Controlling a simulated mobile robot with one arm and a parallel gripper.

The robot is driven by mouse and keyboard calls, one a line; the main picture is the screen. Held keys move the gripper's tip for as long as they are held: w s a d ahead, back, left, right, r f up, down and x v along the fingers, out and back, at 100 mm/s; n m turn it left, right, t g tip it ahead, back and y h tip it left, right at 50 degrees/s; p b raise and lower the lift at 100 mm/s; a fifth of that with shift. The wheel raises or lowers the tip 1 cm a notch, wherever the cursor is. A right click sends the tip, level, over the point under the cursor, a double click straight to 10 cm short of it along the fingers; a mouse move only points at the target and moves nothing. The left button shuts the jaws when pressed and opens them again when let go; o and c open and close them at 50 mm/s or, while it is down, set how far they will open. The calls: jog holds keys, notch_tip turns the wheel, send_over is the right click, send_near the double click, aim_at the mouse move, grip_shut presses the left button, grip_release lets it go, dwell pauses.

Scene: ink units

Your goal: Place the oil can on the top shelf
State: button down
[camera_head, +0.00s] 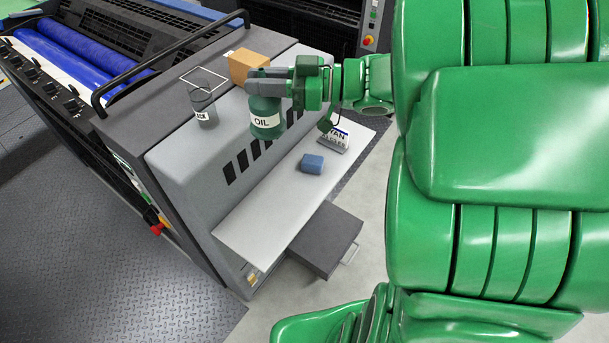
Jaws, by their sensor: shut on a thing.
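The oil can (265,121) is dark green with a white OIL label. My gripper (272,85) is shut on its upper part, and the can looks upright. The can appears in front of the grey machine's upper front edge; I cannot tell how far it is from the surface. The top shelf seems to be the machine's grey top (172,112). A white outlined rectangle (222,73) is marked on it, left of the can. The gripper hides part of the can's top.
A dark grey can (202,104) stands near the outline, and a brown box (257,65) stands behind the oil can. A dark step (328,240) juts out below.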

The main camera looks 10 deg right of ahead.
notch_tip(320, 180, down, 30)
jog(key=shift+r, duration=0.15)
dwell(1.6)
jog(key=c, duration=1)
grip_release()
jog(key=shift+v, duration=6)
